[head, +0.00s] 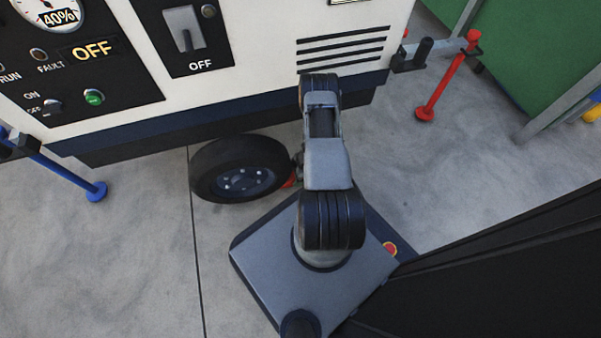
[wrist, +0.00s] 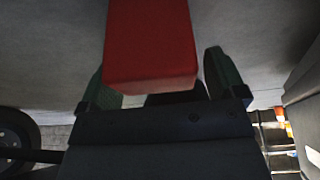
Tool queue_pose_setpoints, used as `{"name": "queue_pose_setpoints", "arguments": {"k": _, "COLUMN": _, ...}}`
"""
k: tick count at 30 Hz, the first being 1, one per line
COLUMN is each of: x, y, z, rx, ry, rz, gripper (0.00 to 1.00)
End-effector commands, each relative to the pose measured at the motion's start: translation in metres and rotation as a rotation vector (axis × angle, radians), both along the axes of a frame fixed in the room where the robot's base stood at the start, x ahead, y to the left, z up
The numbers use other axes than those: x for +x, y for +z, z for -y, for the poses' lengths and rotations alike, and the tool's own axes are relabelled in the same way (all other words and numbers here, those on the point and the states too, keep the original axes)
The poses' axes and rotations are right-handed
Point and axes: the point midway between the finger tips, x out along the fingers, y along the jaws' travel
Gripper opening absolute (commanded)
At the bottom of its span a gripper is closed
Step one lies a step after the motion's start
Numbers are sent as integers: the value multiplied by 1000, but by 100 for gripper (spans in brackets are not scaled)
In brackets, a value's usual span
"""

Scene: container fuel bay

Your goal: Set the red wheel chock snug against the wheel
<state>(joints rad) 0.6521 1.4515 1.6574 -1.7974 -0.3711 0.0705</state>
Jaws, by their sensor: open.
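The red wheel chock (wrist: 150,45) fills the upper middle of the wrist view, between the two fingers of my gripper (wrist: 162,72). The fingers are open, one on each side of it; I cannot tell whether either touches it. In the head view only a small red piece of the chock (head: 290,181) shows, just right of the black wheel (head: 236,170). My arm hides the rest of it and my gripper there. Part of the wheel (wrist: 14,140) is at the left edge of the wrist view. The gap between chock and wheel is hidden.
The white generator housing (head: 250,40) with its control panel overhangs the wheel. A blue stand leg (head: 70,173) is at left and a red one (head: 445,85) at right. A green container (head: 545,50) is at the upper right. Concrete floor (head: 110,260) is clear at the lower left.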

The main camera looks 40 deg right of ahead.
Motion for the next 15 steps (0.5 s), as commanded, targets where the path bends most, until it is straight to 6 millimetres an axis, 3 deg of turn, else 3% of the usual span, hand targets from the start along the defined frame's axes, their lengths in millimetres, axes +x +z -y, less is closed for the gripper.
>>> {"name": "queue_pose_setpoints", "arguments": {"k": 1, "x": 9, "y": 1, "z": -37, "rx": 42, "ry": 69, "rz": -3, "gripper": 89}}
{"name": "queue_pose_setpoints", "arguments": {"k": 4, "x": 9, "y": 9, "z": -38, "rx": 40, "ry": 77, "rz": -2, "gripper": 89}}
{"name": "queue_pose_setpoints", "arguments": {"k": 8, "x": 7, "y": 31, "z": -31, "rx": 35, "ry": 74, "rz": 0, "gripper": 89}}
{"name": "queue_pose_setpoints", "arguments": {"k": 15, "x": -5, "y": 80, "z": 1, "rx": 20, "ry": 41, "rz": 4, "gripper": 89}}
